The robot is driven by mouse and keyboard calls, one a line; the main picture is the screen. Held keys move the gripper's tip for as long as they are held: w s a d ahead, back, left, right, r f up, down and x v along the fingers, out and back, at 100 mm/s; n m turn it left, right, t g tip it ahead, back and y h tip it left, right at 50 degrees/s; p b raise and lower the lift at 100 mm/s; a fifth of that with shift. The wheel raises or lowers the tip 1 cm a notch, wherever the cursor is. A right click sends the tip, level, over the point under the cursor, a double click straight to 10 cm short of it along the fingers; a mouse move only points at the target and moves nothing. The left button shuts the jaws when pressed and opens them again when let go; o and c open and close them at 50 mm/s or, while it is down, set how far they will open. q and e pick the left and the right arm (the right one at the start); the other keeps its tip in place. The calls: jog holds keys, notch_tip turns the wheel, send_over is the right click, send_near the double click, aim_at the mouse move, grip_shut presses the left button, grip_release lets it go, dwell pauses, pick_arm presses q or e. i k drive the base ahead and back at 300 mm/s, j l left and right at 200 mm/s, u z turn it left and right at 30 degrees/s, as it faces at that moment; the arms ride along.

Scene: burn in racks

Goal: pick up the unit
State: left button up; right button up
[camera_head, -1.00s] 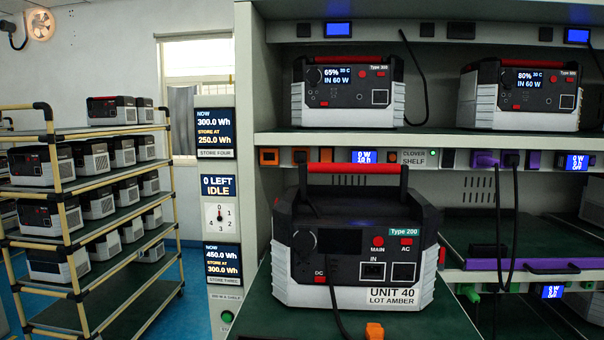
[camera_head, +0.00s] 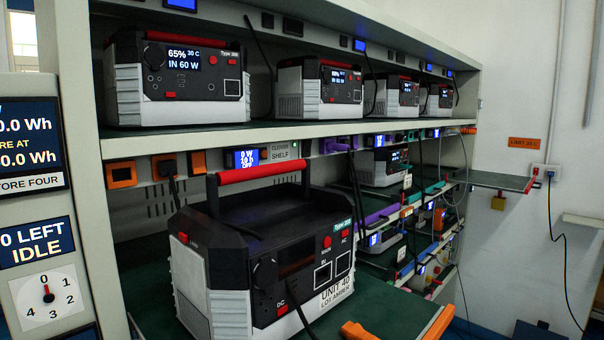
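The unit labelled UNIT 40, LOT AMBER (camera_head: 237,289) is a black and light-grey power station, Type 200, with a red top handle (camera_head: 262,172). It stands upright on a green shelf board (camera_head: 385,298) at the front of the rack, and its screen is dark. A black cable hangs across its front near the DC port and runs out of the bottom of the picture. An orange piece, seemingly a plug (camera_head: 357,331), lies on the board in front of it. Neither of my grippers shows.
Several similar units, such as one reading 65% (camera_head: 178,85), stand on the shelf above (camera_head: 230,134). An orange socket (camera_head: 121,175) and a lit display (camera_head: 243,158) are on the rail above the unit. A dial (camera_head: 46,297) is at left.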

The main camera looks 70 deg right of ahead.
aim_at(228, 284)
jog(key=i+z, duration=0.2)
jog(key=z, duration=0.25)
jog(key=i+j+z, duration=0.15)
jog(key=z, duration=0.3)
jog(key=i+j+z, duration=0.1)
jog(key=z, duration=0.35)
jog(key=i+j+z, duration=0.1)
jog(key=j+z, duration=0.35)
jog(key=l, duration=0.1)
